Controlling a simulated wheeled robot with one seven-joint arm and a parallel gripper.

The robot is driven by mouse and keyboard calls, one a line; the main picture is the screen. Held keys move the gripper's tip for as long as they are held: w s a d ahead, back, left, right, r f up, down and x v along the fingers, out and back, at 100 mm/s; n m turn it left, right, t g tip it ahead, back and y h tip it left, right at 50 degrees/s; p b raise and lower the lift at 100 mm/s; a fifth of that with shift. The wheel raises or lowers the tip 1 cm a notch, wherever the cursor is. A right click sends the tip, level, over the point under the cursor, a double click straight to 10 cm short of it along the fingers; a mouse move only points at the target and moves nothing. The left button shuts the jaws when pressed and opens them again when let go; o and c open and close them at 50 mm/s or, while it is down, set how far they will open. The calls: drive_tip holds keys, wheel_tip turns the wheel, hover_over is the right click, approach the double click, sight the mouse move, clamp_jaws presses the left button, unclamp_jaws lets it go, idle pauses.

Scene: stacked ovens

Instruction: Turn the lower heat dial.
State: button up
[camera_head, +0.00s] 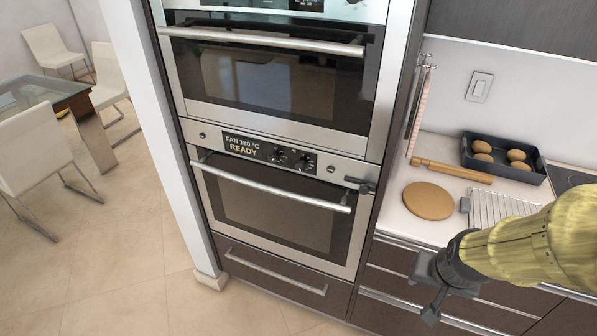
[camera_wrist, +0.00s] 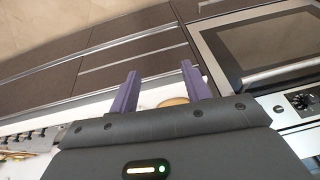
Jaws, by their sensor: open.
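The lower oven's control panel (camera_head: 255,150) has a display reading "FAN 180 °C READY". Two small dark dials sit to the right of the display, a left dial (camera_head: 281,155) and a right dial (camera_head: 303,161); their labels are too small to read. In the wrist view, a dial (camera_wrist: 300,101) shows at the right edge. My gripper (camera_head: 428,288) is in front of the counter drawers, to the right of the lower oven and apart from the dials. In the wrist view its two purple fingers (camera_wrist: 158,70) are spread with nothing gripped between them.
The lower oven's handle (camera_head: 270,183) runs below the panel; the upper oven's handle (camera_head: 262,41) is above. A small dark fitting (camera_head: 361,185) sticks out right of the panel. The counter holds a round board (camera_head: 428,200), rolling pin (camera_head: 452,171), tray (camera_head: 520,172) and wire rack (camera_head: 500,207).

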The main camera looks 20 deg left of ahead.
drive_tip(key=w+a+f+m+t+y+b, duration=0.1)
drive_tip(key=w+a+m+t+y+b, duration=0.2)
drive_tip(key=w+a, duration=0.8)
drive_tip(key=m+t+h+b, duration=0.5)
drive_tip(key=m+t+b, duration=0.5)
drive_tip(key=m, duration=2.1)
approach(299, 168)
drive_tip(key=shift+t, duration=0.5)
drive_tip(key=w+p, duration=0.1)
drive_tip(key=w, duration=0.2)
drive_tip(key=w+p, duration=0.1)
drive_tip(key=w, duration=0.2)
drive_tip(key=w+d+p, duration=0.1)
drive_tip(key=w+p, duration=0.1)
drive_tip(key=w, duration=0.1)
drive_tip(key=shift+f, duration=0.3)
